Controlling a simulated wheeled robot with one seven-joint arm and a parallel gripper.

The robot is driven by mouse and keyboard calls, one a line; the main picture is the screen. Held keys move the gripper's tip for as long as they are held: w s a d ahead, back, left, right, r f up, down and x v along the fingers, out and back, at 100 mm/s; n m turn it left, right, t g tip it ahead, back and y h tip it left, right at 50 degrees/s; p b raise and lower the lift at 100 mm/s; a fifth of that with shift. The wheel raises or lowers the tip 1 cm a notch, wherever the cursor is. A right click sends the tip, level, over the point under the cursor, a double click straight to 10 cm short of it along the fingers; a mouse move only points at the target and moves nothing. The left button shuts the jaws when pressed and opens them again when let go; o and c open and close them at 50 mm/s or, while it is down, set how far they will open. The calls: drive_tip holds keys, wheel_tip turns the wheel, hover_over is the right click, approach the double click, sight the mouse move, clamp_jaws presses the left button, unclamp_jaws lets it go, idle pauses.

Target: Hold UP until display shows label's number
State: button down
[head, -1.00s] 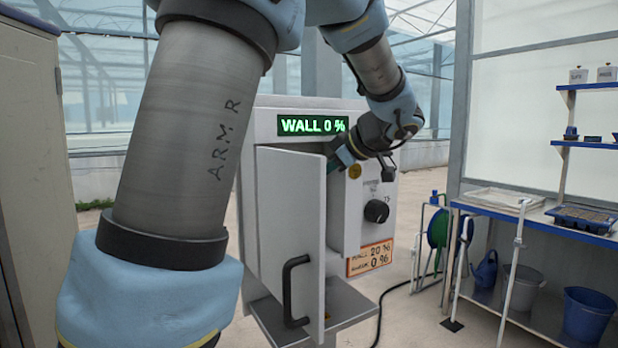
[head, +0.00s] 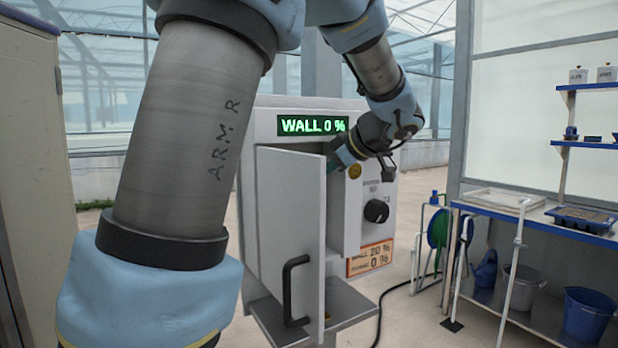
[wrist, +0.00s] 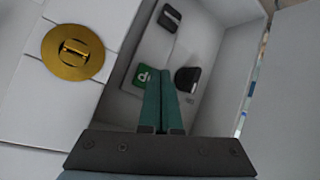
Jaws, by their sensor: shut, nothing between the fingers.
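The display (head: 312,125) on top of the machine's front reads "WALL 0 %" in green. The orange label (head: 370,258) at the lower right of the front reads "WALL 20 %" above a second line with "0 %". In the wrist view a green button (wrist: 144,77) with a white mark, probably UP, sits inside the open compartment. My gripper (wrist: 163,72) is shut and empty, its teal fingertips just right of that button; contact cannot be told. A dark rounded part (wrist: 187,78) lies right of the fingers. In the head view the door hides most of the compartment.
The machine's door (head: 290,240) stands open, with a black handle. A black knob (head: 376,211) is on the front panel. A brass round lock (wrist: 73,52) is beside the opening. A dark slot-like part (wrist: 169,18) is farther in. A blue bench (head: 540,225) stands at right.

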drive_tip(key=shift+f, duration=0.1)
idle(0.3)
drive_tip(key=shift+w+a+b, duration=0.15)
drive_tip(key=shift+w+b, duration=0.2)
drive_tip(key=shift+b, duration=0.3)
drive_tip(key=shift+w+a+b, duration=0.15)
drive_tip(key=shift+w+b, duration=0.15)
drive_tip(key=shift+w, duration=0.05)
drive_tip(key=shift+w+a+r, duration=0.25)
drive_tip(key=shift+a+r, duration=0.05)
drive_tip(key=shift+r, duration=0.1)
idle(2.4)
drive_tip(key=shift+s+d+f+b, duration=0.1)
drive_tip(key=shift+f+b, duration=0.05)
drive_tip(key=shift+b, duration=0.3)
idle(0.7)
drive_tip(key=shift+s+d+f+b, duration=0.1)
drive_tip(key=shift+s+d+b, duration=0.15)
drive_tip(key=shift+s+b, duration=0.3)
drive_tip(key=shift+s, duration=0.1)
